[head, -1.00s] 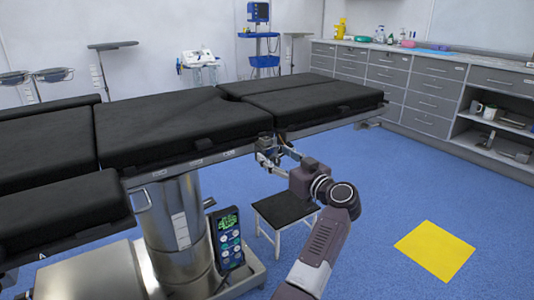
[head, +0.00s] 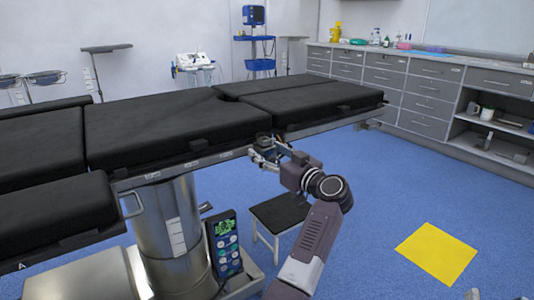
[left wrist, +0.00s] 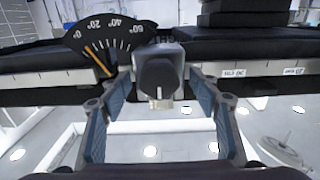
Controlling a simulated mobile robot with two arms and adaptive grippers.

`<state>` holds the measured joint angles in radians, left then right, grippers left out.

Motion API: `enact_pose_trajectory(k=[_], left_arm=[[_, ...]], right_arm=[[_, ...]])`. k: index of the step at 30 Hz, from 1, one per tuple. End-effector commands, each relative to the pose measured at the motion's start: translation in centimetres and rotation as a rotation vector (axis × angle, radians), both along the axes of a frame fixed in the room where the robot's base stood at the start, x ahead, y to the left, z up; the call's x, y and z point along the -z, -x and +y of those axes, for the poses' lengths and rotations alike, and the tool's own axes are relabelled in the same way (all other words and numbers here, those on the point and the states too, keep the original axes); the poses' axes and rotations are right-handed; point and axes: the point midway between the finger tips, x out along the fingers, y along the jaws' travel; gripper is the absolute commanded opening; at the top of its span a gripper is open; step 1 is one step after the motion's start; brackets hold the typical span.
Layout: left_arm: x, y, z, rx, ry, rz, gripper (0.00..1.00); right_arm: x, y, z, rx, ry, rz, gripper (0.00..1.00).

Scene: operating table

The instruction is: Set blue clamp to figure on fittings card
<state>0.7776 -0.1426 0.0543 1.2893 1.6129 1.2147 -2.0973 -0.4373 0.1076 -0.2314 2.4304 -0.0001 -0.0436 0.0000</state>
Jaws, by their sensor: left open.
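A clamp with a dark grey knob (left wrist: 160,75) sits at the table's side rail in the left wrist view. A black dial (left wrist: 105,45) marked 0° to 60° with an orange pointer stands beside it, the pointer near the low end. In the head view a small dark blue-green piece (head: 264,141) at the rail, partly hidden, may be this clamp. My left gripper (head: 264,157) is at the rail just below it. In the wrist view its open fingers (left wrist: 160,88) are on either side of the knob; contact is unclear. No fittings card is recognisable.
The black-padded operating table (head: 150,130) fills the left and middle. A remote control (head: 225,243) hangs by its column. A small black-topped stool (head: 280,212) stands below my gripper. A yellow floor square (head: 437,252) and open blue floor lie to the right.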

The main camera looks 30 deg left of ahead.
Motion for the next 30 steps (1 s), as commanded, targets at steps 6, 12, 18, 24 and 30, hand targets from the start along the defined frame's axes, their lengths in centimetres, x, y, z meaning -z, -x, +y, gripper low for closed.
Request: enact_pose_trajectory(k=[6, 12, 18, 24, 30], left_arm=[[-0.05, 0.01, 0.01, 0.0, 0.0, 0.0, 0.56], [-0.04, 0.01, 0.03, 0.0, 0.0, 0.0, 0.37], [-0.03, 0.01, 0.03, 0.0, 0.0, 0.0, 0.15], [-0.03, 0.01, 0.03, 0.0, 0.0, 0.0, 0.0], [-0.07, -0.04, 0.1, -0.001, 0.0, 0.0, 0.0]], right_arm=[[-0.05, 0.01, 0.01, 0.0, -0.001, -0.002, 0.4], [-0.04, 0.01, 0.01, 0.0, -0.001, -0.002, 0.4], [-0.04, -0.01, 0.0, 0.0, 0.0, -0.001, 0.4], [-0.03, -0.01, -0.01, 0.0, 0.0, -0.001, 0.4], [0.08, -0.12, 0.0, 0.001, 0.002, 0.011, 0.4]])
